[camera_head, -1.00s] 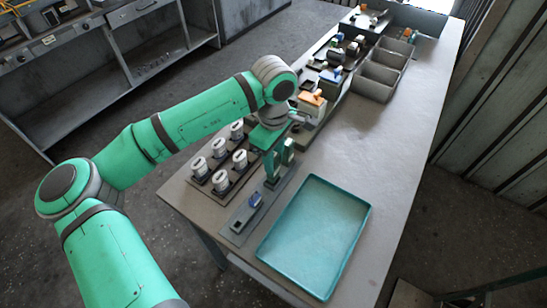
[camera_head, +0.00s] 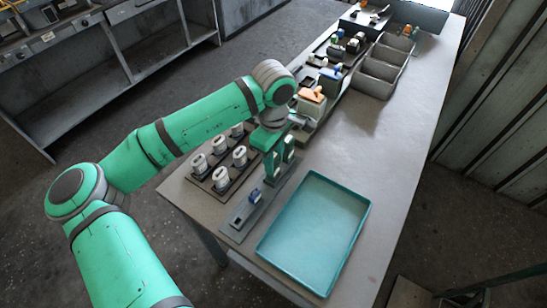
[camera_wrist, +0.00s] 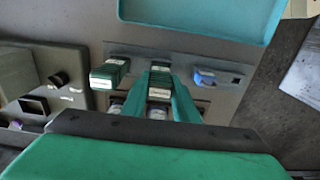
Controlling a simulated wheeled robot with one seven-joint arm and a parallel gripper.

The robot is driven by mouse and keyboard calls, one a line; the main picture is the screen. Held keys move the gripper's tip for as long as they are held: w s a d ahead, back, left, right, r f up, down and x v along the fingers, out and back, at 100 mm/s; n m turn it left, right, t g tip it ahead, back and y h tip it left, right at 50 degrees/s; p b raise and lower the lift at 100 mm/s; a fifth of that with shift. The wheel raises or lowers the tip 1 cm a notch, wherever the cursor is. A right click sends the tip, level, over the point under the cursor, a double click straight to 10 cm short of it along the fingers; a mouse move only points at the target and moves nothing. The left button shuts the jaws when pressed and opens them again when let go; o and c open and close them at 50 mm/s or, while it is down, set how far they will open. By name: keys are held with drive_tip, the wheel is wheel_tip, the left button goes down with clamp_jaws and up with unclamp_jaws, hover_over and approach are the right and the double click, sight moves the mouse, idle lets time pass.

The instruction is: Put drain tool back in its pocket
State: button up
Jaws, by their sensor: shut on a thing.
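My gripper (camera_head: 271,168) is shut on a green tool with a pale label (camera_wrist: 160,93), which I take to be the drain tool. It is over the grey tool rack (camera_head: 238,224), between two other tools. A second green tool (camera_wrist: 108,74) stands in the rack on one side in the wrist view, and it also shows beside my gripper in the head view (camera_head: 289,149). A blue tool (camera_wrist: 204,77) stands on the other side, and also in the head view (camera_head: 255,196). My fingers hide the lower end of the held tool, so I cannot tell whether it is in a pocket.
An empty teal tray (camera_head: 315,235) lies close beside the rack. A dark holder with several white cups (camera_head: 221,178) stands on the rack's other side. An orange-topped unit (camera_head: 312,100) and grey bins (camera_head: 375,78) are farther back. The table's right side is clear.

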drive_tip(key=shift+f, duration=0.3)
drive_tip(key=o, duration=0.9)
drive_tip(key=shift+o, duration=0.2)
drive_tip(key=shift+r, duration=0.1)
wheel_tip(320, 180, up, 11)
drive_tip(key=shift+f, duration=0.15)
